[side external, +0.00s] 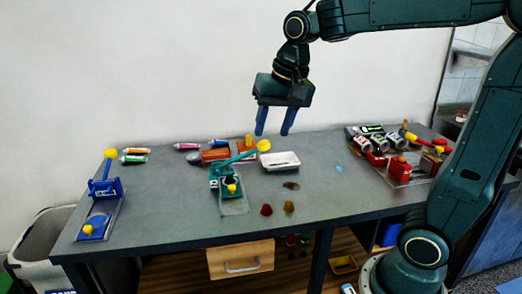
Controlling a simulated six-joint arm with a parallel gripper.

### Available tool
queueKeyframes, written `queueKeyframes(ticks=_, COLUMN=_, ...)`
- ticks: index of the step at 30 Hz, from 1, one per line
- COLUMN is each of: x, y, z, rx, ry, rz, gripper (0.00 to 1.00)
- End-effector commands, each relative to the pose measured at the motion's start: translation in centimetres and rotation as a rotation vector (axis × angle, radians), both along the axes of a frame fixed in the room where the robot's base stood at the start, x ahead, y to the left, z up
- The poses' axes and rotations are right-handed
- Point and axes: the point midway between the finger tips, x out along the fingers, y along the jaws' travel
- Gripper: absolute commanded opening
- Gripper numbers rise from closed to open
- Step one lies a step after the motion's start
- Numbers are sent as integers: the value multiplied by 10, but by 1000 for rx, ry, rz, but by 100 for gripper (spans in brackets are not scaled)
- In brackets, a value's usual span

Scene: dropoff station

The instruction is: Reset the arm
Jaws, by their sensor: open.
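My gripper (275,133) hangs from my arm above the back middle of the grey table (300,215). Its two blue fingers point down and stand apart, with nothing between them. It is above the white tray (282,161) and the orange-brown box (215,155), and appears clear of both. A green device with a yellow-knobbed lever (229,186) stands on the table below and left of the gripper.
A blue device (104,188) with a yellow-knobbed lever stands at the left, a red device (398,168) at the right. Several cans (378,142) lie at the back right. Small red and brown pieces (266,210) lie near the front middle. A bin (40,245) stands left of the table.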

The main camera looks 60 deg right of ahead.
Motion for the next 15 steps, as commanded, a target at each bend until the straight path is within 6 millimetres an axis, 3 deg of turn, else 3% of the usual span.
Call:
queueKeyframes(ticks=8, x=-61, y=14, z=-1, rx=-71, ry=-72, rz=229, gripper=45)
queueKeyframes(ticks=15, x=-109, y=23, z=-13, rx=-143, ry=-132, rz=421, gripper=45)
